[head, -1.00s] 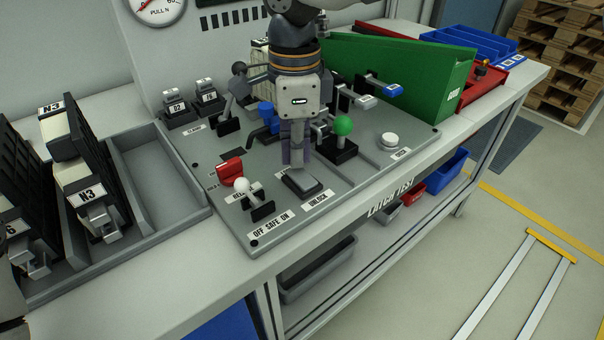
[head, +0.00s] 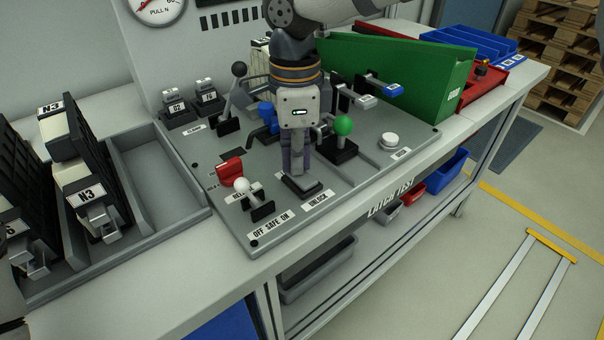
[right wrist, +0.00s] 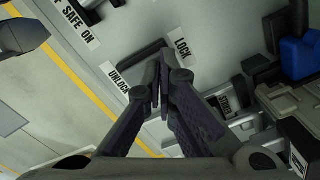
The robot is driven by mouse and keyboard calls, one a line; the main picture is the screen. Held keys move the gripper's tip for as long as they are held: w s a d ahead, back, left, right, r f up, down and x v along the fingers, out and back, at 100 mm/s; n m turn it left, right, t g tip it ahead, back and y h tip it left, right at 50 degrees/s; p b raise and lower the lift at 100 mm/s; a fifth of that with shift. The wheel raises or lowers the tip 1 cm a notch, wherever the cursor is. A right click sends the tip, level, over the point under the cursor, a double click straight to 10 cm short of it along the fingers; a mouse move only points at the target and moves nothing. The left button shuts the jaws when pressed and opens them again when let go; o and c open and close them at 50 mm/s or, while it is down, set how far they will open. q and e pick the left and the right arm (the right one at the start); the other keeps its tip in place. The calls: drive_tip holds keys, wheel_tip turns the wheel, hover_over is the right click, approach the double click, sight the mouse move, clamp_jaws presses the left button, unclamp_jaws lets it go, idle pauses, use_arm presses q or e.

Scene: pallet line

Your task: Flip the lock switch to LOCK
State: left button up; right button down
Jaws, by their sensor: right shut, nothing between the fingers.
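The lock switch (head: 307,190) is a low dark rocker on the grey panel (head: 350,190), beside the UNLOCK label (head: 317,200). In the right wrist view the switch (right wrist: 148,52) lies between the UNLOCK and LOCK labels. My right gripper (head: 296,178) points down over the switch. Its fingertips are together and empty in the right wrist view (right wrist: 160,80), at the switch and covering part of it. I cannot tell whether they touch it or which way it is set. My left gripper is out of view; only a bit of my left arm may show at the left edge.
A white-knobbed lever (head: 243,186) and a red guard (head: 231,170) stand left of the switch. A green-knobbed lever (head: 343,126), a blue handle (head: 266,113) and a black-knobbed lever (head: 239,70) stand close around my gripper.

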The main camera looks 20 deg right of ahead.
wheel_tip(320, 180, up, 5)
drive_tip(key=shift+f+p, duration=0.1)
drive_tip(key=shift+p, duration=0.5)
drive_tip(key=shift+r, duration=1.1)
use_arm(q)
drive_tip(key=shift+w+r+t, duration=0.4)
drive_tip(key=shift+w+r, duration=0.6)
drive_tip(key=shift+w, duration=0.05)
